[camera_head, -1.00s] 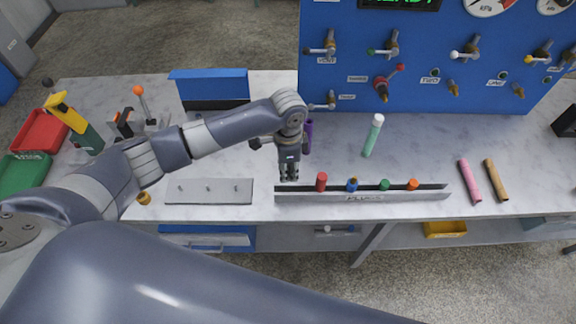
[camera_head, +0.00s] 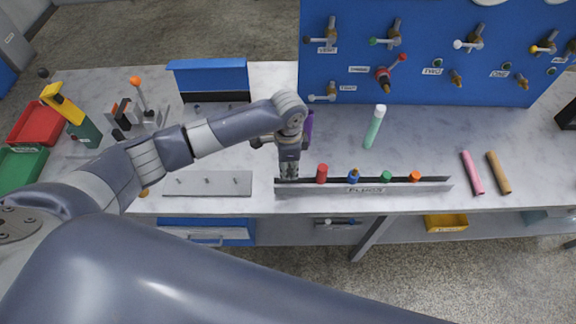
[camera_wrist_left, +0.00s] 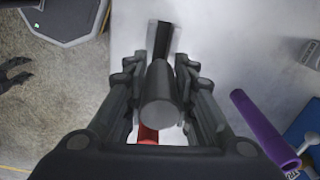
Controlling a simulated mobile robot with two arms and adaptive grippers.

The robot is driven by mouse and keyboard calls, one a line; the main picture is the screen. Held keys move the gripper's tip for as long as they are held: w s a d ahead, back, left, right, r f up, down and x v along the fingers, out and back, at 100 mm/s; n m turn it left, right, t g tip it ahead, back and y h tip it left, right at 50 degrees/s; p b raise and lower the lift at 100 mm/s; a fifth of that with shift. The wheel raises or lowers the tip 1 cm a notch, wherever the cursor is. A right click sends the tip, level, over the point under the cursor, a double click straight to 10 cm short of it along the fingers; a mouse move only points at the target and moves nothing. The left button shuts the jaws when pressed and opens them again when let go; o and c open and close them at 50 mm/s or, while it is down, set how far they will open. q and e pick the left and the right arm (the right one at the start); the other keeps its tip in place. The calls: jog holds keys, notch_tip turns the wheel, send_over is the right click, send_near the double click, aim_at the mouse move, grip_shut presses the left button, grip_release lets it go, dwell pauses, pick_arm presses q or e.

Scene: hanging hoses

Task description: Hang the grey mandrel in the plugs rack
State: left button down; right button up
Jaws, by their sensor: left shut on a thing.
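My left gripper (camera_head: 288,174) is shut and points down at the left end of the plugs rack (camera_head: 365,191), a long metal rail. In the left wrist view, a grey cylinder, the mandrel (camera_wrist_left: 161,98), sits between the fingers of the left gripper (camera_wrist_left: 166,85). In the head view the mandrel is hidden by the gripper. I cannot tell whether the mandrel touches the rack. The rack holds a red plug (camera_head: 322,173), a blue plug (camera_head: 353,176), a green plug (camera_head: 386,177) and an orange plug (camera_head: 415,176). My right gripper is not in view.
A flat metal plate with pegs (camera_head: 208,184) lies left of the rack. A purple tube (camera_head: 309,125) lies behind the gripper, with a mint tube (camera_head: 375,128) nearby. Pink (camera_head: 472,173) and tan (camera_head: 498,173) tubes lie right. A blue panel (camera_head: 430,60) stands behind.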

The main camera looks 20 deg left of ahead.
pick_arm(q)
jog(key=shift+p, duration=0.35)
jog(key=shift+p, duration=0.75)
dwell(1.0)
jog(key=shift+f+b, duration=1.2)
jog(key=shift+f, duration=1)
jog(key=c, duration=1.3)
grip_release()
jog(key=shift+r, duration=0.15)
notch_tip(320, 180, up, 12)
jog(key=shift+f, duration=0.1)
